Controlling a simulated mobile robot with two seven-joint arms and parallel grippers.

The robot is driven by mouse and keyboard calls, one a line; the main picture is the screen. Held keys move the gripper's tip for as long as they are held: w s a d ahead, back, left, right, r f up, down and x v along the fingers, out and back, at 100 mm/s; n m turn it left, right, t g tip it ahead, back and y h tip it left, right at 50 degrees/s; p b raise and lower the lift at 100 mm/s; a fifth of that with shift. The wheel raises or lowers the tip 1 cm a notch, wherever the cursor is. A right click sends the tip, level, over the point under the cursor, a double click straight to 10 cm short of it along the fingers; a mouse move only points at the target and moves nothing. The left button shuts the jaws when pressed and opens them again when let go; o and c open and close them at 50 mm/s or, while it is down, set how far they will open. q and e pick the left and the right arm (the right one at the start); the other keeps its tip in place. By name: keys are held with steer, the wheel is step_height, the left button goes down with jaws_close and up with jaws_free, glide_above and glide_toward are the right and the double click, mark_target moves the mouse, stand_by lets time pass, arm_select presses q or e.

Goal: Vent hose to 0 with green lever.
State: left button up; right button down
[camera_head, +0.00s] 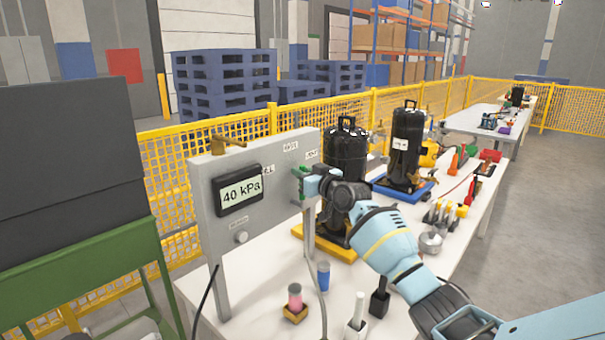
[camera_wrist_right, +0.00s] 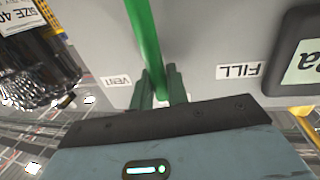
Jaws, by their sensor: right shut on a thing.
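The grey panel (camera_head: 280,210) stands on the white table, and its display (camera_head: 240,190) reads 40 kPa. The green lever (camera_wrist_right: 144,35) shows large in the right wrist view, between the VENT label (camera_wrist_right: 117,80) and the FILL label (camera_wrist_right: 239,72). My right gripper (camera_wrist_right: 162,88) is shut on the lever's end, with one finger on each side. In the head view my right gripper (camera_head: 303,184) is at the panel's right side and hides most of the lever. A thin hose (camera_head: 317,275) hangs below the panel. My left gripper is not in view.
Black compressors (camera_head: 346,152) stand close behind my right gripper and farther along the table. Small cups (camera_head: 323,276) and tools are in front of the panel. A yellow mesh fence (camera_head: 180,195) runs behind, and a green-framed dark board (camera_head: 70,160) stands left.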

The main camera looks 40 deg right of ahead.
steer(key=shift+d, duration=0.15)
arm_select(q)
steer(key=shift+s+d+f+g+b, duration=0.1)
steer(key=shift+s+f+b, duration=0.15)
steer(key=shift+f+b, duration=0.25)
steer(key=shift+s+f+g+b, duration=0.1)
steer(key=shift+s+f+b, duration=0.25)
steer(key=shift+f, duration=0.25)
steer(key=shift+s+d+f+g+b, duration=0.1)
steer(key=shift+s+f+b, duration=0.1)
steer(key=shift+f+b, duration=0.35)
arm_select(e)
steer(key=d+f+m+g+y, duration=0.1)
steer(key=d+f+m, duration=0.2)
steer(key=d+m, duration=0.4)
steer(key=shift+w+d+f+m+g, duration=0.35)
steer(key=shift+d+f+m+g, duration=0.05)
steer(key=shift+m, duration=0.7)
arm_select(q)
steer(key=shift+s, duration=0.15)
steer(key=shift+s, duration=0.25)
arm_select(e)
steer(key=c, duration=1.5)
jaws_free()
steer(key=shift+o, duration=0.2)
steer(key=shift+s, duration=0.1)
